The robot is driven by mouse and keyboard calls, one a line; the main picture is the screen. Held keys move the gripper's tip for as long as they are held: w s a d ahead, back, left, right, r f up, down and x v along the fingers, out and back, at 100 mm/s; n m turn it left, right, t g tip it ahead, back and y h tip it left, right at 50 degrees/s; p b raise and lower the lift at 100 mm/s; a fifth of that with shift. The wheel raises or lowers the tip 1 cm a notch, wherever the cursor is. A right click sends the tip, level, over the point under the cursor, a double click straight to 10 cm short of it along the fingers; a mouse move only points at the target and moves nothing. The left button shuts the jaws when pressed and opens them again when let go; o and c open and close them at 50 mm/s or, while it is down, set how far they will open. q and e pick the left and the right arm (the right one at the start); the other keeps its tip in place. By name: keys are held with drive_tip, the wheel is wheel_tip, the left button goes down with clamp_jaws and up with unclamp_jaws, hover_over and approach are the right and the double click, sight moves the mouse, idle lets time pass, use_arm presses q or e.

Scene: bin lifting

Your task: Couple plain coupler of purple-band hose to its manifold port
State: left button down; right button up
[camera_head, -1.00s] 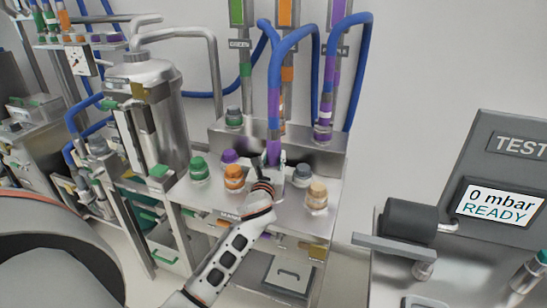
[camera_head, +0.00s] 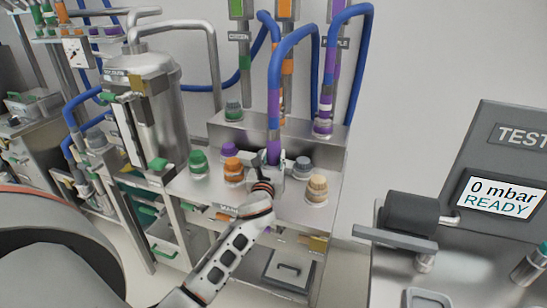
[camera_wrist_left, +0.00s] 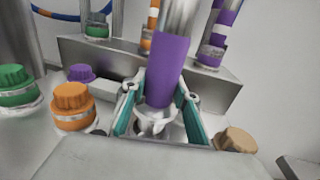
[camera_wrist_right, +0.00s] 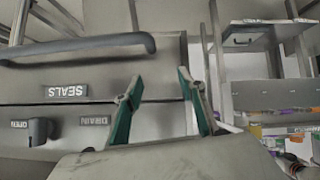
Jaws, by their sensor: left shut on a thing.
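The purple-band hose (camera_head: 273,104) is blue with purple bands and arches down from the back. Its lower end shows a wide purple band in the left wrist view (camera_wrist_left: 167,70). Below that band a pale metal coupler (camera_wrist_left: 158,124) sits between the teal pads of my left gripper (camera_wrist_left: 160,118), which is shut on it. In the head view this gripper (camera_head: 268,173) is over the bench among the capped fittings. What lies directly under the coupler is hidden. My right gripper (camera_wrist_right: 160,105) is open and empty before a grey drawer front.
Green (camera_head: 198,161), purple (camera_head: 229,150), orange (camera_head: 233,169), grey (camera_head: 303,164) and tan (camera_head: 317,187) capped fittings crowd around my left gripper. A metal block (camera_head: 240,130) with banded couplings stands behind. A test unit (camera_head: 500,170) reading "0 mbar READY" is at right.

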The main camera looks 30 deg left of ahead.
sight(274, 167)
use_arm(q)
drive_tip(key=shift+f+b, duration=0.75)
drive_tip(key=shift+f, duration=0.3)
drive_tip(key=shift+f, duration=0.3)
drive_tip(key=shift+f, duration=0.35)
drive_tip(key=shift+f+b, duration=0.35)
drive_tip(key=shift+b, duration=0.05)
idle(0.6)
drive_tip(key=shift+f, duration=0.15)
